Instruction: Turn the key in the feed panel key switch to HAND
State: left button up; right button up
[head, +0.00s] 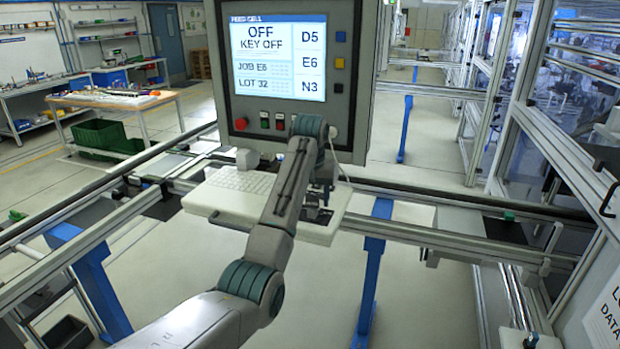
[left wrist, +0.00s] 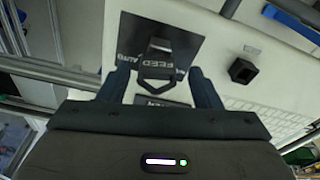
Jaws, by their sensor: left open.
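The feed panel (head: 352,100) stands ahead; its screen (head: 265,57) reads OFF, KEY OFF. The key (left wrist: 157,62), with a dark tag-like part marked FEED, stands out between the fingers of my left gripper (left wrist: 160,85). The fingers are open, one on each side, with visible gaps. My right gripper is not in view.
A white keyboard shelf (head: 225,201) juts out under the screen, close to my left arm. A red button (head: 241,123) and small buttons (head: 264,120) sit below the screen. Conveyor rails (head: 440,238) run across behind. A fenced frame (head: 560,130) stands at right.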

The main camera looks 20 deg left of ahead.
pick_arm(q)
jog(key=shift+d+f, duration=0.2)
jog(key=shift+f, duration=0.4)
jog(key=shift+s+d, duration=0.1)
jog(key=shift+s, duration=0.1)
jog(key=shift+s+r, duration=0.2)
jog(key=shift+s, duration=0.05)
jog(key=shift+c, duration=0.5)
jog(key=shift+w+f, duration=0.1)
jog(key=c, duration=0.7)
jog(key=shift+c, duration=1.2)
jog(key=shift+n, duration=0.3)
jog(key=n, duration=0.2)
jog(key=shift+n+y, duration=0.3)
jog(key=n, duration=0.2)
jog(key=shift+n, duration=0.4)
jog(key=o, duration=0.6)
jog(key=shift+n, duration=0.5)
jog(key=shift+c, duration=0.2)
jog(key=o, duration=0.9)
jog(key=shift+o, duration=0.2)
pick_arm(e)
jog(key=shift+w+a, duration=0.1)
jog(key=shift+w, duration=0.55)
